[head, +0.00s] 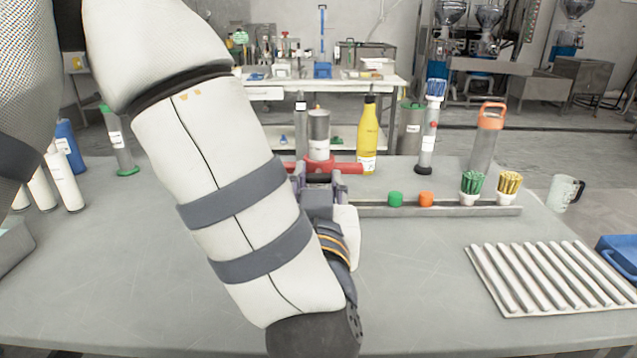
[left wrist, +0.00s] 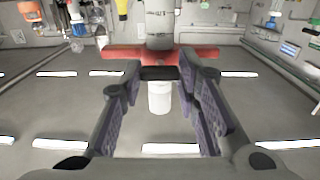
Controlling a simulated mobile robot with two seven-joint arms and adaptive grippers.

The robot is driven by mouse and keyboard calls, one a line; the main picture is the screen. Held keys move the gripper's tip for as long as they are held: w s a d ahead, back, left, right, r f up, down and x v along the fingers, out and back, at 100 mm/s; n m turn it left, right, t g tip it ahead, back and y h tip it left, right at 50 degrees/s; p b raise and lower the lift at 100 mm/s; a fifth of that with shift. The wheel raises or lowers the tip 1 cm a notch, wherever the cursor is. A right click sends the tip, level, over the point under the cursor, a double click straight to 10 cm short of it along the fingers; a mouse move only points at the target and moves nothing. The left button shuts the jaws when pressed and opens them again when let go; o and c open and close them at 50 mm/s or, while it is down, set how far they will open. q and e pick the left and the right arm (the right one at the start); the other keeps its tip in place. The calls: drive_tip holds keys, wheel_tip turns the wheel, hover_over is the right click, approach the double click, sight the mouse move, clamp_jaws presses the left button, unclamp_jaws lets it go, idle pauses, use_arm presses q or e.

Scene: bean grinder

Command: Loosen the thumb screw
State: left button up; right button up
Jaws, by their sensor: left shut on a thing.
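A grey cylinder with a white band (head: 319,128) stands upright at the back middle of the table, above a red cross-bar (head: 347,168). In the left wrist view the red bar (left wrist: 116,52) runs across the picture with the grey cylinder (left wrist: 160,25) rising behind it. My left gripper (head: 319,184) reaches in from the near side. Its two fingers (left wrist: 160,78) close at a dark piece (left wrist: 160,73) just under the bar. I cannot make out whether this piece is the thumb screw. A white cylinder (left wrist: 160,98) shows below it. My right gripper is out of view.
A yellow bottle (head: 368,137) stands right of the red bar. A ribbed mat (head: 545,277) lies at right. White tubes stand far left; the front middle table is clear.

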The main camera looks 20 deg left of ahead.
use_arm(q)
drive_tip(key=n, duration=0.4)
drive_tip(key=shift+n, duration=0.4)
drive_tip(key=n, duration=0.4)
drive_tip(key=shift+n, duration=0.3)
drive_tip(key=n, duration=0.4)
drive_tip(key=shift+n, duration=2.3)
drive_tip(key=o, duration=1.2)
drive_tip(key=shift+c, duration=0.2)
